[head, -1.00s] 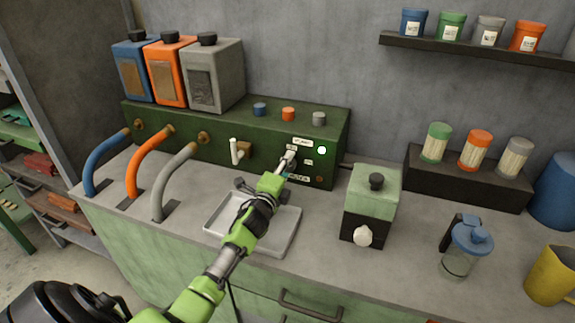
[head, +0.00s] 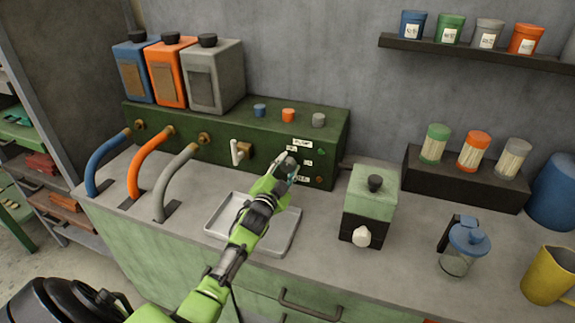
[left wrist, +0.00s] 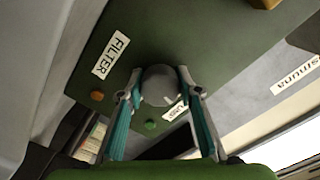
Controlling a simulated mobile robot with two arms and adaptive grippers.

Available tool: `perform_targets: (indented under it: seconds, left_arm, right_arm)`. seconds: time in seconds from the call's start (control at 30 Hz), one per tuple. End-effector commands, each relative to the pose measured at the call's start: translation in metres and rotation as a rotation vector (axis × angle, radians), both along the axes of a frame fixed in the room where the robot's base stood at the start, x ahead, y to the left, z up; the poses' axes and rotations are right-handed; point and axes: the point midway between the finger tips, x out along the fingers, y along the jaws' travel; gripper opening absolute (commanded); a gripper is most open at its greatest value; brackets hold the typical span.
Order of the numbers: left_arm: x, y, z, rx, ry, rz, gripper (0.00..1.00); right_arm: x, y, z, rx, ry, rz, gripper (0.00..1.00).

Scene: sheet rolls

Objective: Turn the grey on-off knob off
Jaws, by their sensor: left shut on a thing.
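The grey on-off knob (left wrist: 160,82) is round and sits on the front of the green machine box (head: 222,118). In the left wrist view it lies between the two fingertips. My left gripper (left wrist: 160,92) is shut on the knob, with a finger on each side. In the head view the left gripper (head: 289,167) reaches the panel and covers most of the knob. A green lamp (head: 321,153) on the panel is dark, and an orange lamp (left wrist: 97,96) below shows dull. The knob's exact angle is hard to tell. My right gripper is not in view.
A white tray (head: 285,240) lies under my left arm. A small green-and-black grinder (head: 375,190) stands just right of the panel. Blue, orange and grey hoses (head: 165,190) curve down at the left. A white lever (head: 235,152) juts from the box front.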

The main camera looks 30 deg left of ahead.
Motion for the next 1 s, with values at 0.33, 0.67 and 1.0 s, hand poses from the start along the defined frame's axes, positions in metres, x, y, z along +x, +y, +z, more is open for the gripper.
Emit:
perform_targets:
  seconds: [0.33, 0.67, 1.0]
  left_arm:
    - [-0.0002, 0.0000, -0.0011, -0.132, -0.029, 0.001, 0.11]
    - [-0.0001, -0.0002, -0.0015, -0.157, -0.036, 0.001, 0.11]
    - [-0.0001, -0.0003, -0.0014, -0.155, -0.035, 0.001, 0.50]
  right_arm:
    - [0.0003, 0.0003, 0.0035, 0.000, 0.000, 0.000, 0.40]
    - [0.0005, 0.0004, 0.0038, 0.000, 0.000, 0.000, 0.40]
    - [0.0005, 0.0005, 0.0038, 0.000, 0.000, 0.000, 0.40]
